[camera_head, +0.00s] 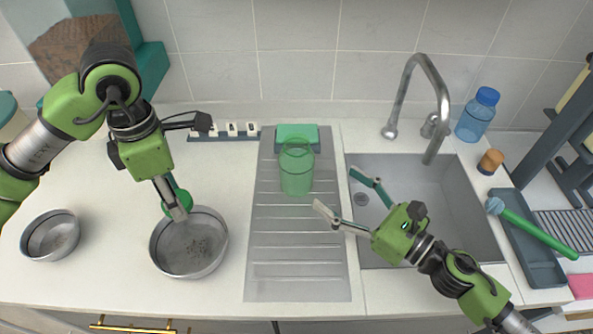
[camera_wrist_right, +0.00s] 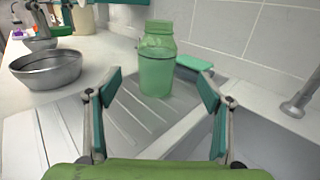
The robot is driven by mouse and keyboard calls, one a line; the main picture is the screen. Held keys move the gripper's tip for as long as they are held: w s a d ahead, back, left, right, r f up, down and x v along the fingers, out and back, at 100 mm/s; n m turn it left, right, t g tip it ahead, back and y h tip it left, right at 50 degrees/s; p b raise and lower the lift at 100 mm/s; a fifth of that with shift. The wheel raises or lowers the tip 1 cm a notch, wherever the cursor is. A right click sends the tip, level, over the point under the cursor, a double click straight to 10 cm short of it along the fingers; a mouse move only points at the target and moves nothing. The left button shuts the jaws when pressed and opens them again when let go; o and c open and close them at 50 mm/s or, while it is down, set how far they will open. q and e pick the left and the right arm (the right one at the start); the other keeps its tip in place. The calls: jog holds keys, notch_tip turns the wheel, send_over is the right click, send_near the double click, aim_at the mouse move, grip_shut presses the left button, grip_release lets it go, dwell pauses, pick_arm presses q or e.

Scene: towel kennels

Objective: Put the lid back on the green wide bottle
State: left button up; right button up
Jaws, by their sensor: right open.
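My left gripper (camera_head: 177,205) points down above the back rim of the larger metal bowl. A round green lid (camera_head: 180,201) is at its fingertips and looks held, partly hidden by the fingers.
The larger metal bowl (camera_head: 163,254) and a smaller one (camera_head: 50,252) are on the counter at left. A green sponge-like block (camera_head: 298,130) lies behind the bottle. The sink (camera_head: 440,190) and faucet (camera_head: 440,95) are at right. The draining board's front (camera_head: 297,275) is clear.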

aim_at(311, 168)
pick_arm(q)
jog(key=shift+r, duration=0.1)
pick_arm(e)
jog(key=shift+w, duration=0.1)
pick_arm(q)
jog(key=shift+r+p, duration=0.2)
jog(key=shift+p, duration=0.1)
pick_arm(e)
jog(key=shift+w+a+r, duration=0.15)
jog(key=shift+w+a, duration=0.05)
jog(key=shift+a, duration=0.05)
pick_arm(q)
notch_tip(311, 168, up, 3)
jog(key=p, duration=0.2)
jog(key=shift+f+p, duration=0.2)
jog(key=shift+p, duration=0.1)
pick_arm(e)
jog(key=x, duration=0.5)
jog(key=shift+w+a, duration=0.25)
jog(key=shift+a, duration=0.05)
jog(key=shift+w+a, duration=0.1)
jog(key=shift+a, duration=0.05)
